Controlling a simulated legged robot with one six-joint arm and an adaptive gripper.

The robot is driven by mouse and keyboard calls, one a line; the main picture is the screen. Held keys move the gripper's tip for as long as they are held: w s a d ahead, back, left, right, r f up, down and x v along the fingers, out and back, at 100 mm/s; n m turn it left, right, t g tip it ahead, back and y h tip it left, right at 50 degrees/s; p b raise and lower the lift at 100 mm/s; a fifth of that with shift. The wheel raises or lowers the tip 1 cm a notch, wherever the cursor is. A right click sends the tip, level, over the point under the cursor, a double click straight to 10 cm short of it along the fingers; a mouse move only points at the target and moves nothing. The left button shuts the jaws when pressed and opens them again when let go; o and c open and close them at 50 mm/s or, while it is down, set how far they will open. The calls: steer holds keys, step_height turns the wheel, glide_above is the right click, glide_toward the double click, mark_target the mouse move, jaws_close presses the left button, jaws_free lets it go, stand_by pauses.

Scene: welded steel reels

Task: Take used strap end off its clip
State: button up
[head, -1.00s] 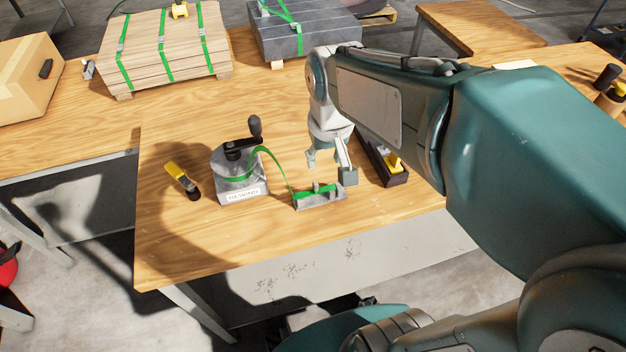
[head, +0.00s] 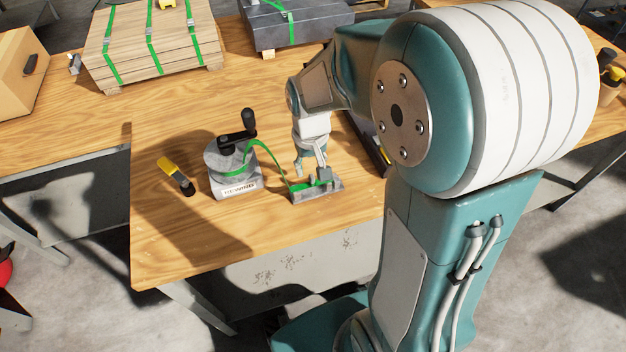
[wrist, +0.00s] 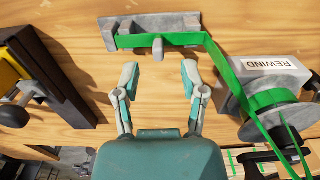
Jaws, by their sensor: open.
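The green strap (head: 270,161) runs from the grey rewind reel (head: 232,170) to a small grey clip block (head: 331,190) on the wooden table. Its end lies along the block, and the strap also shows in the wrist view (wrist: 222,62). My gripper (head: 309,172) is over the block. In the wrist view my gripper (wrist: 158,75) is open and empty, its two fingertips apart. A short grey post (wrist: 158,49) on the block stands ahead of the gap between the fingertips. Whether a finger touches the block cannot be told.
A yellow-and-black tool (head: 176,176) lies left of the reel. A dark holder with a yellow item (wrist: 30,80) lies at the left in the wrist view. The reel's crank handle (head: 248,122) sticks up. Strapped stacks (head: 150,50) stand at the back.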

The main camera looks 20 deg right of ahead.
mark_target(311, 176)
step_height(311, 176, down, 4)
steer(key=shift+s+r, duration=0.15)
steer(key=shift+r, duration=0.05)
steer(key=shift+c, duration=0.3)
jaws_close()
steer(key=shift+r, duration=0.55)
step_height(311, 176, up, 2)
steer(key=shift+r, duration=0.25)
steer(key=s+r, duration=0.9)
steer(key=s, duration=0.5)
steer(key=shift+d+r, duration=0.15)
steer(key=shift+r, duration=0.1)
